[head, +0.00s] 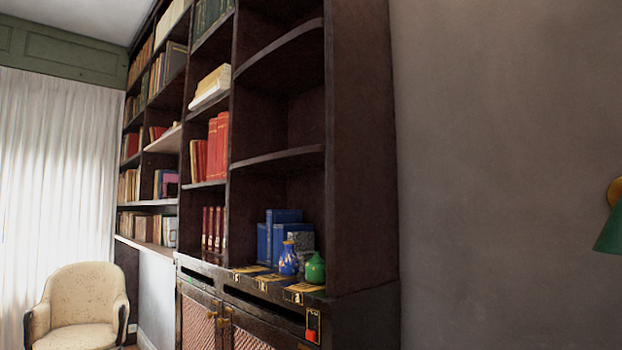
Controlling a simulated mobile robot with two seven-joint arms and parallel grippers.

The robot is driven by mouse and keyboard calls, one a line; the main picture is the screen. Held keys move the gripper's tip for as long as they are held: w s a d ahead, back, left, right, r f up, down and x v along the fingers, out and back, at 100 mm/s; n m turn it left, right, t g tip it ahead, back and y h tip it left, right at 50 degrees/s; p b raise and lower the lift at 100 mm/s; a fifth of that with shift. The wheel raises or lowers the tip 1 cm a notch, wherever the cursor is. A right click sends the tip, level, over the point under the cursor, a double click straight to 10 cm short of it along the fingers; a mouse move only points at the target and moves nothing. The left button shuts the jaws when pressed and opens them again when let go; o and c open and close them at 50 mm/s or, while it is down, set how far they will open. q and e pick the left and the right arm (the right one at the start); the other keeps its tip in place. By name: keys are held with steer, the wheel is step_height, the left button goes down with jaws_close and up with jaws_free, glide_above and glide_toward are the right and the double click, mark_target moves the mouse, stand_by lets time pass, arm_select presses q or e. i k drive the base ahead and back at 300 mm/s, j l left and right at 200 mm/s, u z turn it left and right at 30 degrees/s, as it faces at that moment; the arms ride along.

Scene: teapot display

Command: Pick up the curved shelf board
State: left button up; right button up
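Two dark wooden shelf boards with curved front edges sit in the right-hand column of the bookcase in the head view. The upper curved shelf board (278,52) is near the top. The lower curved shelf board (278,157) is about halfway up, above the blue books. Both look empty on top as far as I can see. I cannot tell which of the two the task names. Neither of my grippers is in view.
The tall bookcase (362,160) stands against a grey wall. Blue books (276,237), a blue vase (288,259) and a green vase (315,268) stand on the cabinet ledge. An armchair (79,307) is at lower left, a green lamp (612,230) at right.

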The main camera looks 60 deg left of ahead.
mark_target(307, 159)
steer(key=u, duration=2)
steer(key=z, duration=0.35)
steer(key=j+z, duration=0.15)
steer(key=z, duration=0.2)
steer(key=i+j+z, duration=0.1)
steer(key=z, duration=0.25)
steer(key=j+z, duration=0.8)
steer(key=j, duration=0.25)
steer(key=k+j+z, duration=0.1)
steer(key=j, duration=0.35)
steer(key=k+j, duration=0.1)
steer(key=j, duration=0.35)
steer(key=k+j, duration=0.15)
steer(key=j, duration=0.3)
steer(key=k+j+z, duration=0.1)
steer(key=j, duration=0.35)
